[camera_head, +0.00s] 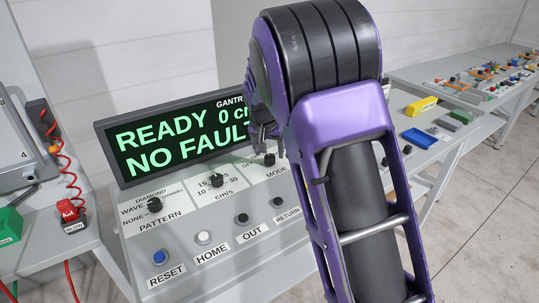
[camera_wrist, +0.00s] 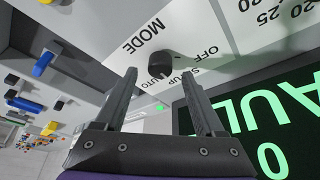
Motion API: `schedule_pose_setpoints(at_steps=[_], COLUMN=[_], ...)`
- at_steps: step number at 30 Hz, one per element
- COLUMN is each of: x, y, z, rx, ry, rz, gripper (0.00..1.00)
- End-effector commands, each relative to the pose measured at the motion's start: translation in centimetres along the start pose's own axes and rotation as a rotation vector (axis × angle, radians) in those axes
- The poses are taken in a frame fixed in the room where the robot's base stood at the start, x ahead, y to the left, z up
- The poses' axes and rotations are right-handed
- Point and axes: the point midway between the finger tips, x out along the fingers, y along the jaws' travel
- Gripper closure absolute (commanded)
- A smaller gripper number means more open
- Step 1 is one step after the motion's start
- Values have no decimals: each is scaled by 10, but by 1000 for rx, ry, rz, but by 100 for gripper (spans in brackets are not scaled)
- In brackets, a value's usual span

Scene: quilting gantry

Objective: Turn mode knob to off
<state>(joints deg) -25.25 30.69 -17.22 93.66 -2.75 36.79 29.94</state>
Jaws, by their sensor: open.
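The mode knob (camera_head: 269,159) is a small black knob at the right of the sloped grey panel, above the word MODE. In the wrist view the knob (camera_wrist: 162,64) shows between and just beyond my fingertips, with the labels OFF, SETUP and AUTO beside it. I cannot tell for sure which label it points to. My gripper (camera_head: 265,138) is at the knob in the head view, partly hidden by my purple arm. In the wrist view my gripper (camera_wrist: 158,72) is open, with one finger on each side of the knob; contact is not clear.
A display (camera_head: 180,135) reading READY and NO FAULT stands close behind the knobs. The pattern knob (camera_head: 154,205) and speed knob (camera_head: 217,180) sit to the left. Below are the RESET (camera_head: 159,257), HOME (camera_head: 204,237), OUT (camera_head: 242,218) and RETURN (camera_head: 276,202) buttons.

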Motion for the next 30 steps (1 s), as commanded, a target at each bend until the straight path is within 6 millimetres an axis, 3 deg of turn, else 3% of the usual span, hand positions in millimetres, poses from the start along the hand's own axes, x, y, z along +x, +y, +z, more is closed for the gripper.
schedule_pose_setpoints(at_steps=[6,16,27,30], x=[20,23,22,22], y=[0,0,0,0], z=[0,0,0,0], rx=[0,0,0,0], ry=[0,1,1,1], rz=[0,0,0,0], gripper=[29,31,97,100])
